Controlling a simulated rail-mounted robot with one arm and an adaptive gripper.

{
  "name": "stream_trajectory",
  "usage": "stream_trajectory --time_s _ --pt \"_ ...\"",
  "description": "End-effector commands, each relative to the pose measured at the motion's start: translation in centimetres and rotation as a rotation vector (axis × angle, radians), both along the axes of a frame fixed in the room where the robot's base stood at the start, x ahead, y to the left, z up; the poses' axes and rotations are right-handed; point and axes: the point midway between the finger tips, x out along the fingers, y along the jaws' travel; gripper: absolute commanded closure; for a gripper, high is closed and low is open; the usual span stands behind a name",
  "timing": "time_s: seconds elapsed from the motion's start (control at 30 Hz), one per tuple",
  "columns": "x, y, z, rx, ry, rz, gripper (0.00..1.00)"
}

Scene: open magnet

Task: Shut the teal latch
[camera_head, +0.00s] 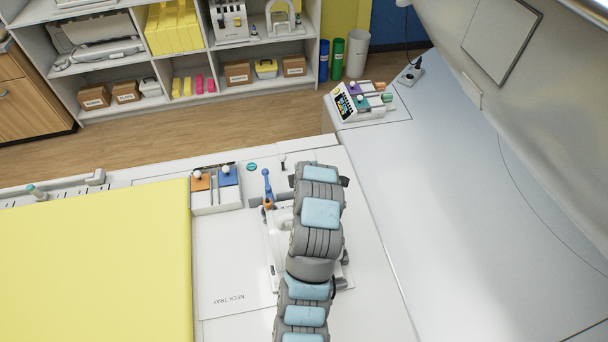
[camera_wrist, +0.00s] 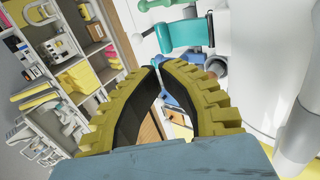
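In the wrist view, a teal latch part (camera_wrist: 185,35) lies across the top, just beyond my fingertips. It looks like a rounded teal band on a pale and grey fitting. My gripper (camera_wrist: 158,66) shows there as two yellow ribbed fingers with black inner pads. The fingertips almost meet and nothing is seen held between them. I cannot tell whether a finger touches the latch. In the head view my arm covers my gripper, and I cannot pick out this latch there. A blue lever (camera_head: 267,186) with an orange base stands just left of my arm.
A control box with orange and blue pads (camera_head: 215,190) stands left of my arm. A yellow pad (camera_head: 95,265) fills the lower left. Another switch box (camera_head: 360,103) stands further right. The white surface right of my arm (camera_head: 480,230) is clear. Shelves (camera_head: 200,85) stand behind.

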Motion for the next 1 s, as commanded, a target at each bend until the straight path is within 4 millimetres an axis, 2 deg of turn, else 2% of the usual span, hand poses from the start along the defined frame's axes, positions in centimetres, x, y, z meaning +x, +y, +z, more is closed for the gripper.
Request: stream_trajectory --time_s 0.5,0.8,1.0 --pt "2.9 0.6 -3.9 0.000 0.002 -0.001 1.00" --pt "4.1 0.8 -5.4 -0.001 0.001 -0.001 1.00" --pt "4.4 0.9 -5.7 0.000 -0.002 -0.001 1.00"
